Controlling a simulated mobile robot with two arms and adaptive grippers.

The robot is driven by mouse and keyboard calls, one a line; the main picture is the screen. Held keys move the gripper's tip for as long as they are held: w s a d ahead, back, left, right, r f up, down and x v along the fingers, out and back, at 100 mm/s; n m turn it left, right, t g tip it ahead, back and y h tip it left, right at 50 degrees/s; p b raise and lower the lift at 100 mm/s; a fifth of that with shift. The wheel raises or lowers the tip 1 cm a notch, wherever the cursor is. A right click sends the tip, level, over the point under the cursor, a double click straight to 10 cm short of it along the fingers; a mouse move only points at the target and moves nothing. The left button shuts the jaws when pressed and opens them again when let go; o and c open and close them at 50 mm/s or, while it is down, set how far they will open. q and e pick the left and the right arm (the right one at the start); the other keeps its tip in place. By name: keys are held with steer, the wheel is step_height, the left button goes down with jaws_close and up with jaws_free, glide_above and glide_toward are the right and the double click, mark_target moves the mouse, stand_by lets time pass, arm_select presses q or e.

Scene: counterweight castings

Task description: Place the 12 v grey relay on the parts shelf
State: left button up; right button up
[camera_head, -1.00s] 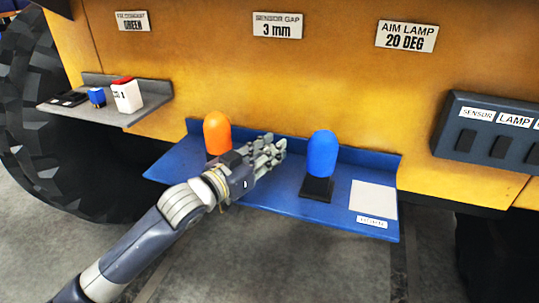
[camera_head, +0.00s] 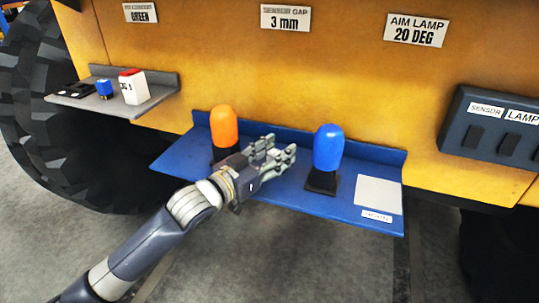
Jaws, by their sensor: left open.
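I cannot make out a grey relay in the head view. My left gripper (camera_head: 281,151) is open and appears empty, over the blue shelf (camera_head: 178,157) between an orange dome lamp (camera_head: 223,127) and a blue dome lamp (camera_head: 327,148). Both lamps stand upright on dark bases; the wrist partly covers the orange one's base. A grey shelf (camera_head: 150,105) at the left holds a flat black part (camera_head: 77,90), a small blue part (camera_head: 105,90) and a white box with a red top (camera_head: 133,89). No label here says which shelf is the parts shelf. My right gripper is out of view.
A white square pad (camera_head: 378,194) lies at the right of the blue shelf, with a small label in front. A dark switch panel (camera_head: 490,130) is on the yellow body (camera_head: 340,85) at right. A large black tyre (camera_head: 45,150) stands at left.

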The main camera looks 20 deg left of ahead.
arm_select(q)
steer(key=shift+s+a, duration=0.1)
steer(key=shift+s, duration=0.15)
steer(key=b+v, duration=0.3)
steer(key=v, duration=0.7)
steer(key=shift+s+a, duration=0.1)
steer(key=shift+s, duration=0.05)
steer(key=shift+s+a+r, duration=0.15)
steer(key=shift+s+a, duration=0.05)
steer(key=shift+s, duration=0.35)
